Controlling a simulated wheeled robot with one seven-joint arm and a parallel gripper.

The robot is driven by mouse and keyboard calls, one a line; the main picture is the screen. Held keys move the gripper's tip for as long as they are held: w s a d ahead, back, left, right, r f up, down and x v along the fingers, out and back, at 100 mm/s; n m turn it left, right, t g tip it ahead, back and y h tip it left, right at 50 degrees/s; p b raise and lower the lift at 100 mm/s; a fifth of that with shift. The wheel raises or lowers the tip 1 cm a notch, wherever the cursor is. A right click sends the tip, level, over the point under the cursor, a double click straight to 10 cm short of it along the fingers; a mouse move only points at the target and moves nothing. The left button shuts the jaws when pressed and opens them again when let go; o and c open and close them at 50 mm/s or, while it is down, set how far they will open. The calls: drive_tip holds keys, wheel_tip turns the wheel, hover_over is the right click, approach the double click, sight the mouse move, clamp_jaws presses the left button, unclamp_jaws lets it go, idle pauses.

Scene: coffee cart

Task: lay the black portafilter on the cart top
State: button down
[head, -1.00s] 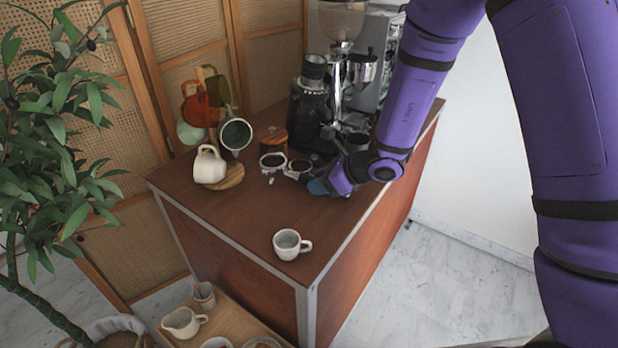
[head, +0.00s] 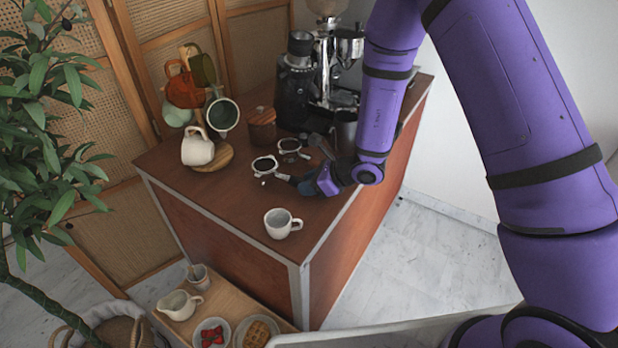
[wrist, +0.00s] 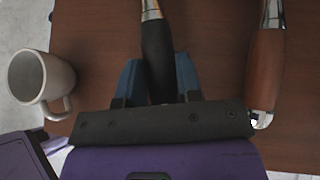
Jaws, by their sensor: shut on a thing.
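The black portafilter has a round metal basket (head: 264,165) in the head view, over the middle of the cart top (head: 228,192). Its black handle (wrist: 157,55) runs between my blue fingers in the wrist view. My gripper (head: 292,181) is shut on that handle. The portafilter looks roughly level and low over the wood; I cannot tell whether it touches. The handle's end is hidden by my gripper.
A second portafilter (head: 290,145) with a brown wooden handle (wrist: 266,65) lies close beside. A white cup (head: 280,223) stands near the front edge. A wooden canister (head: 262,125), a mug tree and the black grinder (head: 296,95) stand behind. Bare wood lies left of the cup.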

drive_tip(key=shift+f, duration=0.4)
idle(0.6)
drive_tip(key=c, duration=0.7)
unclamp_jaws()
drive_tip(key=shift+d, duration=0.1)
drive_tip(key=v, duration=1)
drive_tip(key=shift+s+d+r, duration=0.15)
drive_tip(key=shift+d+r, duration=0.05)
drive_tip(key=shift+d, duration=0.05)
